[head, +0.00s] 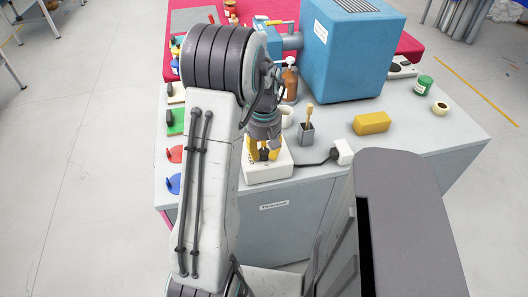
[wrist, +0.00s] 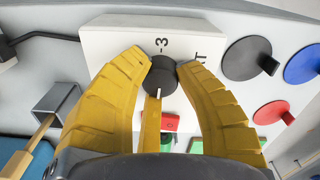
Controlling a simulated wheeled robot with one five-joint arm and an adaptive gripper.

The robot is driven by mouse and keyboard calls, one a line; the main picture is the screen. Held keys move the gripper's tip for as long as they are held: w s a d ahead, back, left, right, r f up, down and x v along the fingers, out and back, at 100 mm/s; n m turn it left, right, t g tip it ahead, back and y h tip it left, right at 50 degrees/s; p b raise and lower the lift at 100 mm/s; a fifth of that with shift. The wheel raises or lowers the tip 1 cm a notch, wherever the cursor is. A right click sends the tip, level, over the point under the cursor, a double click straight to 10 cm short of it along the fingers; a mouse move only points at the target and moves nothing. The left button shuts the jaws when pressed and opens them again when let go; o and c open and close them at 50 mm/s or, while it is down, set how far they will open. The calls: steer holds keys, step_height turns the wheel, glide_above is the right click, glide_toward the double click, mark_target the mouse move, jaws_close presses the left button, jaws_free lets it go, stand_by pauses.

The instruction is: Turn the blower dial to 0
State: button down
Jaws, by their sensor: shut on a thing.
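The blower dial is a black round knob (wrist: 161,77) on top of a white control box (wrist: 105,40). In the wrist view its white pointer line points down the picture, toward my palm. A printed "3" shows just above the knob, and partly hidden letters lie to its right. In the head view my gripper (head: 264,154) reaches down onto the white box (head: 268,173) near the table's front edge, and the dial is hidden there. Other markings around the dial are covered by the fingers.
A cable runs from the box to a white plug block (head: 342,151). A grey cup with a brush (head: 307,132), a pump bottle (head: 290,82) and a yellow block (head: 372,123) stand near. A big blue machine (head: 350,50) is behind. Red and blue discs (head: 174,184) lie left.

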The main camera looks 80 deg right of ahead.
mark_target(264, 151)
steer(key=shift+a+f+n, duration=0.1)
steer(key=shift+f+n, duration=0.05)
steer(key=shift+n, duration=0.45)
steer(key=c, duration=0.8)
jaws_free()
steer(key=shift+c, duration=0.2)
step_height(264, 151, up, 12)
stand_by(0.7)
